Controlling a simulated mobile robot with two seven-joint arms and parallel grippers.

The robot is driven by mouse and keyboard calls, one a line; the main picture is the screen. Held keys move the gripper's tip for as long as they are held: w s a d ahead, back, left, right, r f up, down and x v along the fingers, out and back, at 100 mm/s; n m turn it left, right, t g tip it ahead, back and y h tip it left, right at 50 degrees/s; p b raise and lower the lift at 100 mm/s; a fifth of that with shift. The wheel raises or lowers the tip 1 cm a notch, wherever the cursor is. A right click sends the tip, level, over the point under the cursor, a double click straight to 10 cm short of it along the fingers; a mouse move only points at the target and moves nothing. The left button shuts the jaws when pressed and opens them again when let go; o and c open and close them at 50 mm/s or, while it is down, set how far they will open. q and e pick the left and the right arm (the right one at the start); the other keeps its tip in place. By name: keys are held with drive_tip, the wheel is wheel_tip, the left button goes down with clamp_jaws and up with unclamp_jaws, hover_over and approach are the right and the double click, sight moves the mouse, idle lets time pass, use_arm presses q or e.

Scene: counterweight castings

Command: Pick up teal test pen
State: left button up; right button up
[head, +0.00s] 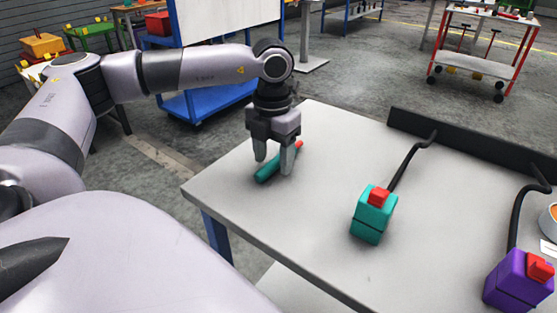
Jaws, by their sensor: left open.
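The teal test pen (266,173) is a teal stick with a red tip, lying on the grey table near its left corner. My left gripper (273,164) points down over the pen, open, with its fingers apart. One finger is in front of part of the pen and hides it. I cannot tell whether the fingers touch the pen. My right gripper is not in the view.
A teal box with a red top (373,217) stands mid-table, with a black cable running to a dark rail (470,143). A purple box with a red top (517,282) stands at the right front. The table (325,160) is clear between the pen and the teal box.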

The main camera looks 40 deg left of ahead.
use_arm(q)
drive_tip(key=shift+f, duration=0.15)
drive_tip(key=c, duration=1)
drive_tip(key=shift+c, duration=0.2)
